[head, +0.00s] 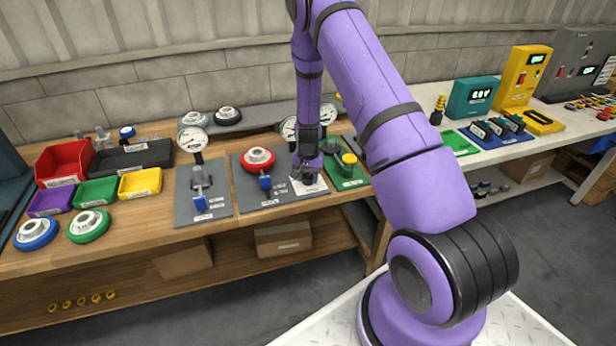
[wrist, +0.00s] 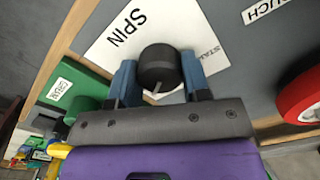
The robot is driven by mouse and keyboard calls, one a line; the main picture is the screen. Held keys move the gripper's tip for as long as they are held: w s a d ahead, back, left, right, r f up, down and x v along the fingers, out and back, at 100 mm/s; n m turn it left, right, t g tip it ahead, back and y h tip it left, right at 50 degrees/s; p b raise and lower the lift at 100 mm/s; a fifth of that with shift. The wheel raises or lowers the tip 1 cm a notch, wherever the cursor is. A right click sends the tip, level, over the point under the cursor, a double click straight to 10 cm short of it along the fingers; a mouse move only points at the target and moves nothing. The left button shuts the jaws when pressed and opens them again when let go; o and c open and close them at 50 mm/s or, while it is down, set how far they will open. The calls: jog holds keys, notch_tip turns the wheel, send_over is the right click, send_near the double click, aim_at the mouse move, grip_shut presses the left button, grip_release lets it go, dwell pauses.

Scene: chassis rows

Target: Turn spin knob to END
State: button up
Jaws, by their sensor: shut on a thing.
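The spin knob (wrist: 158,66) is a round black knob on a white plate (wrist: 112,42) marked SPIN, seen in the wrist view. A light pointer line shows on the knob's side towards my gripper. I cannot see an END mark. My gripper (wrist: 159,76) has its blue fingers on either side of the knob and is shut on it. In the head view my gripper (head: 306,174) is down at the white plate (head: 316,187), and the knob is hidden there.
A red wheel (head: 258,159) on a grey board stands just left of my gripper. A green board (head: 350,183) with a yellow knob (head: 349,160) lies just right. Gauges (head: 192,139) stand behind. Coloured bins (head: 63,163) fill the left of the bench.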

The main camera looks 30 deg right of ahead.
aim_at(308, 176)
jog(key=shift+m, duration=0.6)
jog(key=o, duration=0.9)
notch_tip(308, 176, up, 11)
jog(key=shift+f, duration=0.1)
dwell(0.5)
